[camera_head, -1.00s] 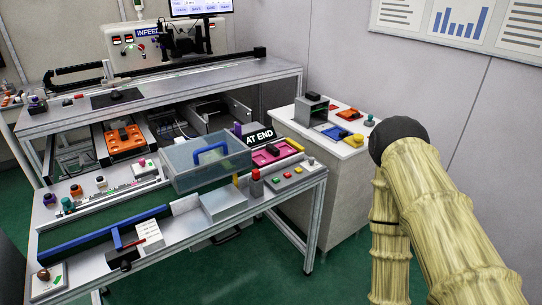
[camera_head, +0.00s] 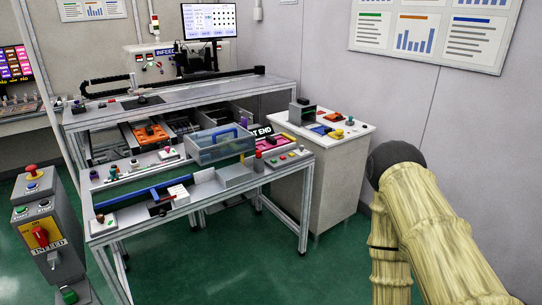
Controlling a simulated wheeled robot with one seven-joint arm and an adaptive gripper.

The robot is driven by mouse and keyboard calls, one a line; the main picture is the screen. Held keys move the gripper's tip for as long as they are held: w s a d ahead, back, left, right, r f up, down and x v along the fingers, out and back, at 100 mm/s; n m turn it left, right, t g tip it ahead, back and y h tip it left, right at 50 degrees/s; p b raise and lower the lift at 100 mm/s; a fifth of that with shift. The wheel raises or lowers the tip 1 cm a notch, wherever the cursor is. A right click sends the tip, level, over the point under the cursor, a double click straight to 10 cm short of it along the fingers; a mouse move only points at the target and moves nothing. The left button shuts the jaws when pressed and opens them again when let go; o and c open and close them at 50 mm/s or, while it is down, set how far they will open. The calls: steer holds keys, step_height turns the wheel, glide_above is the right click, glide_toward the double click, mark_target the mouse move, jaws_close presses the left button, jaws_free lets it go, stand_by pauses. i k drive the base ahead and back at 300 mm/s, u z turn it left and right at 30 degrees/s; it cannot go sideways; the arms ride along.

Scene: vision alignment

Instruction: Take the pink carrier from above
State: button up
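The pink carrier (camera_head: 268,142) is small in the picture and lies on the right part of the front workbench. It sits just right of a clear bin with a blue handle (camera_head: 219,146), beside the AT END sign (camera_head: 260,132). A dark piece appears on its top, but details are too small to tell. My arm, in a pale ribbed cover, fills the right side of the picture, well apart from the carrier. My gripper is not in view.
An orange carrier (camera_head: 151,133) lies on the lower rack. A white cabinet (camera_head: 330,160) with coloured parts on top stands to the right of the workbench (camera_head: 295,163). A grey INFEED control post (camera_head: 47,240) stands at the left. The green floor (camera_head: 250,270) in front is clear.

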mark_target(270, 143)
steer(key=u, duration=1.1)
steer(key=i, duration=1.85)
steer(key=z, duration=0.9)
